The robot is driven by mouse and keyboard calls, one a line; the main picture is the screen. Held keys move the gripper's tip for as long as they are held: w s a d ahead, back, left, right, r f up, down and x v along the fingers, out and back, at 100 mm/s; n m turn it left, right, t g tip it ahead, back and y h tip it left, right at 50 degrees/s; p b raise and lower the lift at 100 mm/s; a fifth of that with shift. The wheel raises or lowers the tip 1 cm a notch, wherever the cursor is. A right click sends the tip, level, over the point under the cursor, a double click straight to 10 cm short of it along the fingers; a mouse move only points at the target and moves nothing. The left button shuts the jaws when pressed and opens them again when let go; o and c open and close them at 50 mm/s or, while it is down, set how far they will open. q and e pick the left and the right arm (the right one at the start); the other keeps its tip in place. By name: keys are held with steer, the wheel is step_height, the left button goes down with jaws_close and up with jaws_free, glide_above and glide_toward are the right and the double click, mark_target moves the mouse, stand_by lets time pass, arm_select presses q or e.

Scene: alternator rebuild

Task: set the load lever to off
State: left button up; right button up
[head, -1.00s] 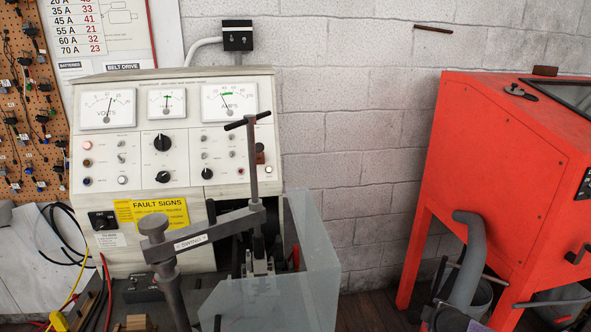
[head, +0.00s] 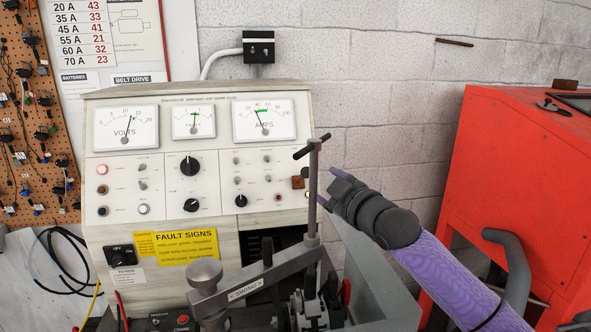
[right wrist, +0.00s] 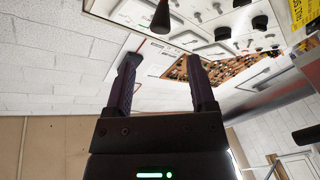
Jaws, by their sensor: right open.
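The test bench panel (head: 165,215) is cream with three dials and several knobs and switches. Near its right edge is a brown block-like handle (head: 297,183), which looks like the load lever; its position marking is too small to read. My right gripper (head: 327,188) is open and empty, at the right of the panel, just past the grey upright post. It appears apart from the handle. In the right wrist view its two fingers (right wrist: 162,72) are spread, with a dark cone-shaped knob (right wrist: 160,18) ahead of them. My left gripper is out of view.
The grey swing arm (head: 240,290) crosses in front of the bench. A red cabinet (head: 525,180) stands at the right.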

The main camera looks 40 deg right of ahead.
mark_target(306, 173)
steer(key=w, duration=0.2)
steer(key=w+d, duration=0.1)
steer(key=w, duration=0.5)
steer(key=shift+w+d+f, duration=0.15)
steer(key=shift+d+f, duration=0.05)
steer(key=shift+d, duration=0.15)
steer(key=shift+w, duration=0.1)
steer(key=shift+a, duration=0.1)
steer(key=shift+c, duration=0.2)
jaws_close()
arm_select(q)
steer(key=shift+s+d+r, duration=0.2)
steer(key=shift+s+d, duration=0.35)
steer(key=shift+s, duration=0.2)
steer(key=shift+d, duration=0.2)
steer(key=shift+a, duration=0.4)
